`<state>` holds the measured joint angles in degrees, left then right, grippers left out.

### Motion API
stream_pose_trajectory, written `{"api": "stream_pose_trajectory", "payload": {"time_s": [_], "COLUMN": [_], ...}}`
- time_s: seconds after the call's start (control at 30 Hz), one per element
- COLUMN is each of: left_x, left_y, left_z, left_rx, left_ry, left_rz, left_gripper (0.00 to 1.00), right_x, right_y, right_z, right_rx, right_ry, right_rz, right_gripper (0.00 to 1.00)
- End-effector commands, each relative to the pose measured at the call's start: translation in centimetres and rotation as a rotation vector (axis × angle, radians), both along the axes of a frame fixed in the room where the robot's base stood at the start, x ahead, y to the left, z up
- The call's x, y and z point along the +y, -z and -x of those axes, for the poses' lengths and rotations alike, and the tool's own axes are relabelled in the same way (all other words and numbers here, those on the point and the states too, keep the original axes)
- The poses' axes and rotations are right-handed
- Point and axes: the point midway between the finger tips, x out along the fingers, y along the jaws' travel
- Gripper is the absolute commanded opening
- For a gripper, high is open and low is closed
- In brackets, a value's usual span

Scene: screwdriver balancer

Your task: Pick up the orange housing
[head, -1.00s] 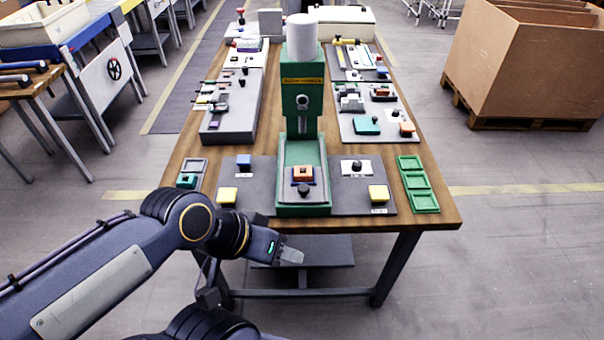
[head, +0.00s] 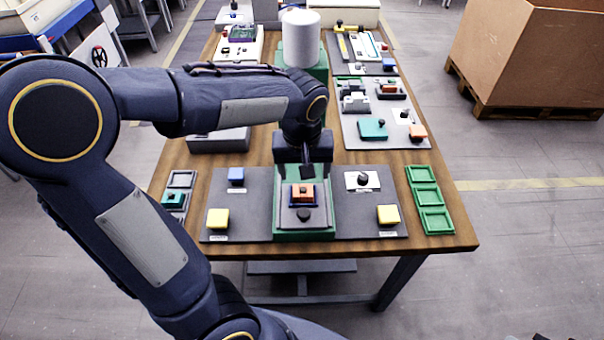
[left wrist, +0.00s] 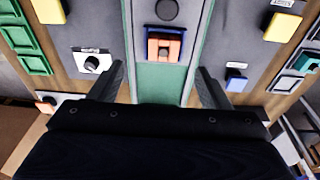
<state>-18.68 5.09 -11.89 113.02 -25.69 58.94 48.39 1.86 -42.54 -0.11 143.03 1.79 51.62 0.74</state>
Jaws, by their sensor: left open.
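The orange housing (head: 302,193) sits in a blue-edged holder on the base of the green press (head: 290,235), near the front of the table. In the left wrist view the orange housing (left wrist: 164,49) shows a dark square recess and lies beyond the fingertips, between their lines. My left gripper (head: 305,172) is above and just behind the housing in the head view. Its two fingers (left wrist: 160,80) are spread wide, empty and apart from the housing. My right gripper is not in view.
Yellow blocks (head: 218,218) and (head: 388,214) and a blue block (head: 236,175) stand on grey boards beside the press. A black knob (head: 303,215) is in front of the housing. Green trays (head: 427,197) lie at the right edge. The press column (head: 315,70) rises behind my gripper.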

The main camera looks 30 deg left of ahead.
Motion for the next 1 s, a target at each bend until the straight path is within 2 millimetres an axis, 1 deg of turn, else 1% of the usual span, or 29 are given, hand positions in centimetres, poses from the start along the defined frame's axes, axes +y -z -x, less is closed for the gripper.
{"api": "stream_pose_trajectory", "payload": {"time_s": [0.03,0.13,0.47,0.6,0.7,0.8,1.0], "left_x": [-0.1,-0.1,0.5,0.9,0.9,1.0,1.0], "left_y": [0.3,0.8,4.4,6.6,7.8,8.2,8.2], "left_z": [-0.7,-1.2,-1.2,-1.0,-1.2,-1.3,-1.3], "left_rx": [0.007,0.011,0.014,0.015,0.013,0.011,0.010], "left_ry": [-0.011,-0.027,-0.029,-0.030,-0.030,-0.029,-0.029], "left_rz": [-0.020,-0.039,-0.041,-0.039,-0.039,-0.038,-0.037], "left_gripper": [0.71,0.71,0.71,0.71,0.71,0.71,0.71], "right_x": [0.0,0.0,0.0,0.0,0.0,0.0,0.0], "right_y": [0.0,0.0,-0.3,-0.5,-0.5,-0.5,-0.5], "right_z": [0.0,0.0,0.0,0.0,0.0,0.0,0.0], "right_rx": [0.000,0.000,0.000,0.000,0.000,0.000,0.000], "right_ry": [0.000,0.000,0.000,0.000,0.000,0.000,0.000], "right_rz": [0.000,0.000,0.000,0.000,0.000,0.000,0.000], "right_gripper": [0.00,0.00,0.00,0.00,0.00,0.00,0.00]}}
